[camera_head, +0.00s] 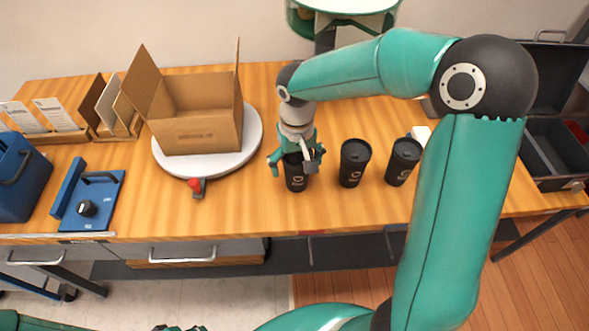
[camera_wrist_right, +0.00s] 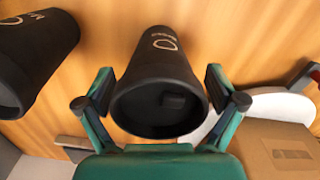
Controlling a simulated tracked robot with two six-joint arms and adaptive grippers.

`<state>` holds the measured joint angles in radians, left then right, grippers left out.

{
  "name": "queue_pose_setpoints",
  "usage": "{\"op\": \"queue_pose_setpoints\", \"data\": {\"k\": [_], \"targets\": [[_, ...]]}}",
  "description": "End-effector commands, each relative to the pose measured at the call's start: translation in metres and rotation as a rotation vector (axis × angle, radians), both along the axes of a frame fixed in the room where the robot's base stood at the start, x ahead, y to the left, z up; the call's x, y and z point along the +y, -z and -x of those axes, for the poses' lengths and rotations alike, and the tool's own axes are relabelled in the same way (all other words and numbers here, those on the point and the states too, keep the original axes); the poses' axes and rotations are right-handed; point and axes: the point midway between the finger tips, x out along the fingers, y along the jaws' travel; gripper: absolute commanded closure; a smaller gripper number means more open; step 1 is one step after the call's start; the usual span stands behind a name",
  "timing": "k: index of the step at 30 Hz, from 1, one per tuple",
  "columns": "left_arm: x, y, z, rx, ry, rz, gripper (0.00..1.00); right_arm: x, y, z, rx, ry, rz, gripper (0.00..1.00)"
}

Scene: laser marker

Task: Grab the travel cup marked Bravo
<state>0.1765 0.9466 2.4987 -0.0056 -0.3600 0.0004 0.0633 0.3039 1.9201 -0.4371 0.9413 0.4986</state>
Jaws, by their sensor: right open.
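In the right wrist view this cup (camera_wrist_right: 160,85) lies between the spread fingers of the gripper (camera_wrist_right: 160,98), and another cup (camera_wrist_right: 35,55) shows at the left. Only a sliver of what seems my left gripper (camera_head: 180,328) shows at the bottom edge.
A white round turntable (camera_head: 240,157) with an open cardboard box (camera_head: 198,135) is left of the cups. A blue device (camera_head: 88,205) and card holders (camera_head: 112,108) are farther left. An open dark case (camera_head: 550,150) is at the right. Bare table lies in front of the cups.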

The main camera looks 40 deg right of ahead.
Motion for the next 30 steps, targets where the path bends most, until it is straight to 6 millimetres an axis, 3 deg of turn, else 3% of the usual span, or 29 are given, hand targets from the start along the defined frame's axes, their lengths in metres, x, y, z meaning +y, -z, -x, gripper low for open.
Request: {"op": "queue_pose_setpoints", "data": {"k": [2,9,30], "targets": [[0.0,0.0001,0.0,0.0,0.0,0.0,0.6,0.0,-0.0001,0.0001,0.0,0.0,0.0,0.06],[0.0,0.0001,0.0,0.0,0.0,0.0,0.6,0.0001,-0.0004,0.0002,0.0,0.0,0.0,0.42],[0.0,0.0003,0.0,0.0,0.0,0.0,0.6,0.0005,-0.0064,-0.0004,-0.001,-0.001,0.0,0.45]]}}
